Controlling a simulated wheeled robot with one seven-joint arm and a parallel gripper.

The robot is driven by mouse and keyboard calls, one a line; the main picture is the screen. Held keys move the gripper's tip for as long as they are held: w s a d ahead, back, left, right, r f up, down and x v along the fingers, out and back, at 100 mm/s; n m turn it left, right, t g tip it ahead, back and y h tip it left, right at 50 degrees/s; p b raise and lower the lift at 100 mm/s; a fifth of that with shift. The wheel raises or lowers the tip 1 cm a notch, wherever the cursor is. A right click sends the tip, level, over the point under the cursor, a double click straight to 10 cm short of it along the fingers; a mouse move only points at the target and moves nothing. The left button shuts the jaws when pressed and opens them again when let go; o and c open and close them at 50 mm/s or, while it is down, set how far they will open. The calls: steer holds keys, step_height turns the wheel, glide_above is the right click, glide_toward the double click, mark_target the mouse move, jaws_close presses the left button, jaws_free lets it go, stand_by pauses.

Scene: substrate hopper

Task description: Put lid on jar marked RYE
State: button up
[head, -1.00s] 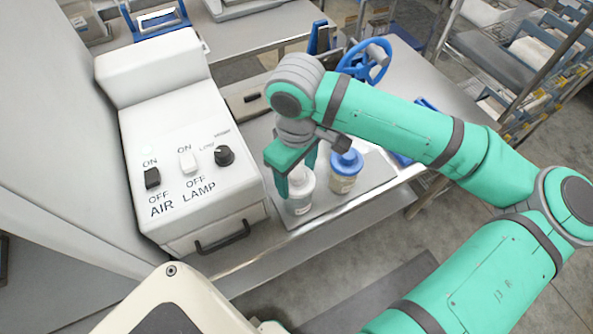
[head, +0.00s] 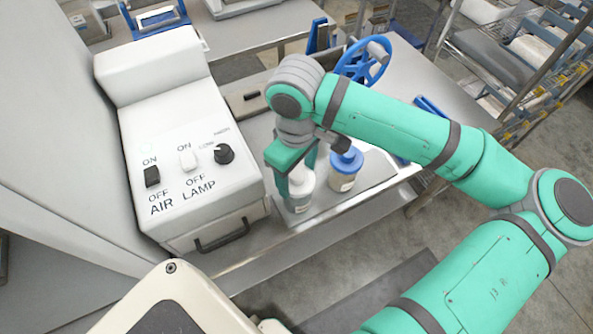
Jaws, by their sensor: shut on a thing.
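My gripper (head: 296,182) points down at the left jar (head: 300,203), a pale jar with a label too small to read. Its green fingers are shut around a white lid (head: 300,174) at the top of this jar. Whether the lid is fully seated is hidden by the fingers. A second jar (head: 342,183), with a blue lid (head: 346,160), stands upright just to the right, apart from the gripper. Its label is also unreadable, so I cannot tell which jar is marked RYE.
A white machine (head: 190,150) with AIR and LAMP switches stands close on the left. A blue handwheel (head: 363,62) is behind the jars. The metal bench edge (head: 330,227) runs in front. A wire rack (head: 520,65) stands at the far right.

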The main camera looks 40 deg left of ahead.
steer(key=o, duration=1.1)
step_height(320, 180, up, 11)
steer(key=shift+f, duration=0.1)
